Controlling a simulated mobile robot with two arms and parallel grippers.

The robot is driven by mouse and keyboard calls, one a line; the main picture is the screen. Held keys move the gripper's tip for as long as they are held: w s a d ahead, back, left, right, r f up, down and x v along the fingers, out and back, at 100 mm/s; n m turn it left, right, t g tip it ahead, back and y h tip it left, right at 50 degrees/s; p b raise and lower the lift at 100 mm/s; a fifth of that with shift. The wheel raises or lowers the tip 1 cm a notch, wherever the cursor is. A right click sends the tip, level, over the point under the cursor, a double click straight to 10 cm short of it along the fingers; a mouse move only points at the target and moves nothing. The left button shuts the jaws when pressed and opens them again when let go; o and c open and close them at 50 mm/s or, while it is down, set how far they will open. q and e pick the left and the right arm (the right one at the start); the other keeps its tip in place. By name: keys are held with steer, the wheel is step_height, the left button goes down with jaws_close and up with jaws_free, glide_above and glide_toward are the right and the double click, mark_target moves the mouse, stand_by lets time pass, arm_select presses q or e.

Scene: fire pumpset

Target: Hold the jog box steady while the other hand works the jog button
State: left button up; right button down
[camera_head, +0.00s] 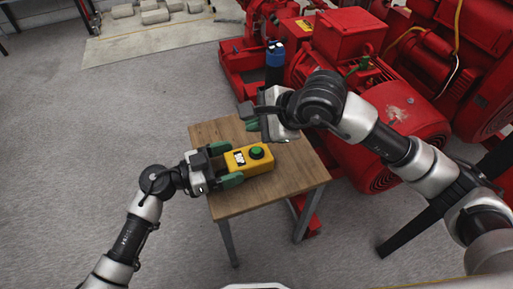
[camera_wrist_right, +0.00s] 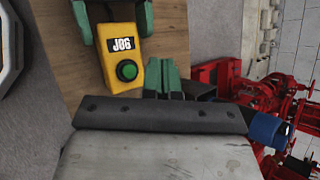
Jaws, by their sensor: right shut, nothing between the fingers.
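The yellow jog box (camera_head: 240,161) lies on the small wooden table (camera_head: 291,180). Its green button (camera_head: 257,153) faces up at the end away from my left gripper. The right wrist view shows its JOG label (camera_wrist_right: 122,45) and the button (camera_wrist_right: 127,70). My right gripper (camera_head: 252,122) is shut and empty, above the table's far part and apart from the button. Its closed green fingers (camera_wrist_right: 164,80) show beside the box in the wrist view.
Red pump and motor machinery (camera_head: 350,150) stands close behind and right of the table. A blue-topped cylinder (camera_head: 275,58) stands near my right gripper. Grey floor at the left is open. Pale blocks (camera_head: 155,15) lie on a board at the back.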

arm_select(q)
steer(key=shift+o, duration=0.8)
